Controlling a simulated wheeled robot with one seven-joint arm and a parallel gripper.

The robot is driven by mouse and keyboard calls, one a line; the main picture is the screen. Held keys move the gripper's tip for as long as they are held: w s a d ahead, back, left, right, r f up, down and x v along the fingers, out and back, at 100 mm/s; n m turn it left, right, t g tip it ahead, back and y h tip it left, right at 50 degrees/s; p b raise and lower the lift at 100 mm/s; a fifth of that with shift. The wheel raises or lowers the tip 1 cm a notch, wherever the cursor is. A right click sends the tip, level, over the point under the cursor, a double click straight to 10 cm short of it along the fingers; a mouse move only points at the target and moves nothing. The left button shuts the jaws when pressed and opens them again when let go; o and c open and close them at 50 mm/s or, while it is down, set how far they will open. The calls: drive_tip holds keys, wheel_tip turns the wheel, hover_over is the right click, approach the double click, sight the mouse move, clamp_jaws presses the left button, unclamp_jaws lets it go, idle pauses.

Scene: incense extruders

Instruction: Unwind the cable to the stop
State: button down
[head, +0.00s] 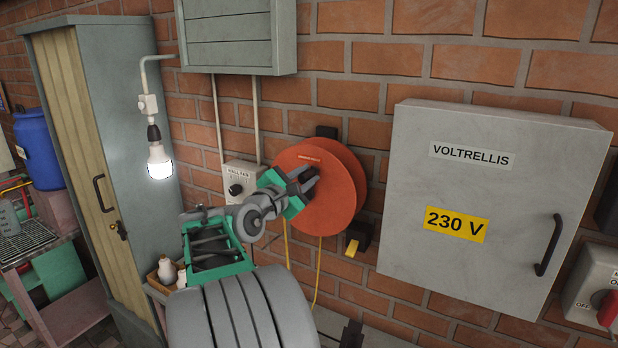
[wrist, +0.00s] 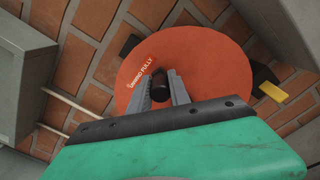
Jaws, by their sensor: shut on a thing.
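The orange cable reel (head: 338,190) is mounted on the brick wall, left of the grey cabinet. Its disc also fills the upper middle of the wrist view (wrist: 205,65), with lettering that appears to read "UNWIND FULLY". A dark round crank knob (wrist: 160,81) stands out from the disc. My gripper (head: 308,180) is at the reel's front face, and in the wrist view its fingers (wrist: 160,90) are shut on the knob, one on each side. The yellow cable (head: 319,275) hangs below the reel. Whether a stop is reached cannot be told.
A grey cabinet (head: 480,195) marked VOLTRELLIS and 230 V stands right of the reel. A black block with a yellow tab (head: 355,243) sits close at the reel's lower right. A dial box (head: 240,182) and a lit bulb (head: 160,162) are to the left.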

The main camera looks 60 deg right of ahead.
drive_tip(key=shift+f, duration=0.15)
drive_tip(key=c, duration=1.2)
unclamp_jaws()
drive_tip(key=a+b, duration=0.2)
drive_tip(key=a, duration=0.5)
drive_tip(key=shift+a+b, duration=0.4)
